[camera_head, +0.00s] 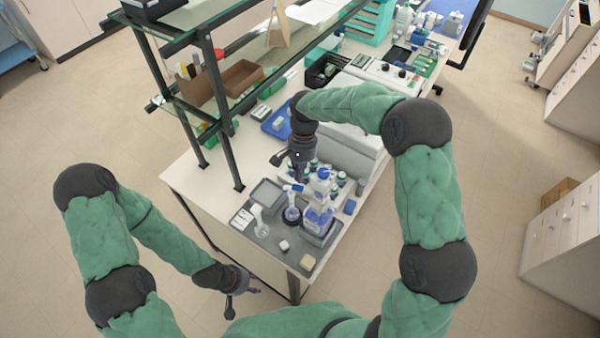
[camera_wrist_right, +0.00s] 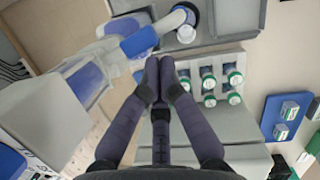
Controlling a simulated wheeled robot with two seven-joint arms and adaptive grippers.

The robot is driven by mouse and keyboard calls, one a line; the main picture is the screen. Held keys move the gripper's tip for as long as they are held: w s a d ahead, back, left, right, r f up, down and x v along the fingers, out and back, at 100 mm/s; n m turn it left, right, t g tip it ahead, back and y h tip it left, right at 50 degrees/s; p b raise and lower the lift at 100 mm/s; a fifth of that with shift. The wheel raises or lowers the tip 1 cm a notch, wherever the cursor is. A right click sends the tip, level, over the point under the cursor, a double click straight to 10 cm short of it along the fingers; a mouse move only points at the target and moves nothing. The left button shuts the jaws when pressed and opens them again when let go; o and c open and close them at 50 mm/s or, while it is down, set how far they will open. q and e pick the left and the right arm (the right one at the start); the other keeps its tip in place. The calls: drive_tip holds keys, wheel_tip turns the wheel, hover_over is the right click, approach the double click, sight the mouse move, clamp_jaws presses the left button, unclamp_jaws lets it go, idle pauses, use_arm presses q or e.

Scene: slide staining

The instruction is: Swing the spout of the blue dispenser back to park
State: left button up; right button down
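A grey tray (camera_head: 262,240) holds the flask and small items. A rack (camera_wrist_right: 209,80) of green-capped bottles stands close beside my right gripper. A shelf frame (camera_head: 226,110) rises at the left. A blue tray (camera_head: 276,122) lies farther back. The floor in front is clear.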

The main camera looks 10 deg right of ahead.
sight(294, 186)
drive_tip(key=shift+s+a+n, duration=0.35)
drive_tip(key=shift+a+n, duration=0.05)
drive_tip(key=shift+n, duration=0.3)
drive_tip(key=shift+s+a+n+h, duration=0.35)
drive_tip(key=shift+s+n, duration=0.1)
drive_tip(key=shift+n, duration=0.3)
drive_tip(key=shift+s+a+n+h, duration=0.25)
drive_tip(key=shift+s+a+n, duration=0.15)
drive_tip(key=shift+n, duration=0.35)
drive_tip(key=s+n+h, duration=0.2)
drive_tip(key=s+n, duration=0.5)
drive_tip(key=n, duration=0.3)
drive_tip(key=shift+s+a, duration=0.2)
drive_tip(key=shift+a, duration=0.05)
drive_tip(key=shift+n, duration=0.3)
drive_tip(key=shift+w+d, duration=0.1)
drive_tip(key=shift+d, duration=0.05)
drive_tip(key=shift+w+d, duration=0.4)
drive_tip(key=shift+d, duration=0.15)
drive_tip(key=shift+a, duration=0.1)
